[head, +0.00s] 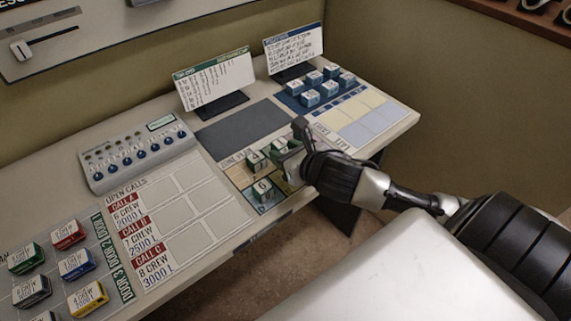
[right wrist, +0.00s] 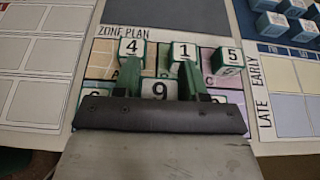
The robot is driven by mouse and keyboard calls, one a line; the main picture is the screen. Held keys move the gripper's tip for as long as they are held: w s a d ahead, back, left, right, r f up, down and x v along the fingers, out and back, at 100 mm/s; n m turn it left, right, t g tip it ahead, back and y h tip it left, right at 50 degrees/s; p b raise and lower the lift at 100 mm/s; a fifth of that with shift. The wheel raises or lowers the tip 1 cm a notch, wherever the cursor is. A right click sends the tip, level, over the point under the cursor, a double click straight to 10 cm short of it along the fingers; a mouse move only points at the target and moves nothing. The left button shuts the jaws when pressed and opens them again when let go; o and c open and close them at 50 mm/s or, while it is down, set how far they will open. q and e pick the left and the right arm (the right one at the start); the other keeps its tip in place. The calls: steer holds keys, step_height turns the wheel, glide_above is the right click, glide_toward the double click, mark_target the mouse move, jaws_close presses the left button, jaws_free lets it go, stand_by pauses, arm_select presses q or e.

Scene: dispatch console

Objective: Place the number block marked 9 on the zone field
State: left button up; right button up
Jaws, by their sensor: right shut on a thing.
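My right gripper (head: 296,158) reaches over the zone plan (head: 238,175) from the right. In the right wrist view its fingers (right wrist: 160,78) are shut on the number block marked 9 (right wrist: 158,90), low over the plan's near row; I cannot tell whether the block touches the board. Block 4 (right wrist: 132,48) and block 1 (right wrist: 184,51) stand just beyond the fingers, and block 5 (right wrist: 229,58) is to their right. Block 6 (head: 263,189) is on the near left of the plan. The gripper hides part of the zone fields. My left gripper is out of view.
A dark blank panel (head: 243,128) lies behind the plan. Several blue-sided blocks (head: 310,98) stand at the back right, by the early/late grid (head: 365,125). The open calls board (head: 180,210), a knob console (head: 135,150) and coloured crew blocks (head: 68,234) are on the left.

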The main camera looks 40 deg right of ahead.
steer(key=shift+f, duration=2.05)
steer(key=shift+f, duration=0.1)
steer(key=o, duration=0.9)
steer(key=shift+s, duration=0.1)
steer(key=a+v, duration=0.1)
steer(key=v, duration=1)
steer(key=shift+s+d+r, duration=0.25)
steer(key=shift+s+d, duration=0.1)
steer(key=shift+d, duration=0.1)
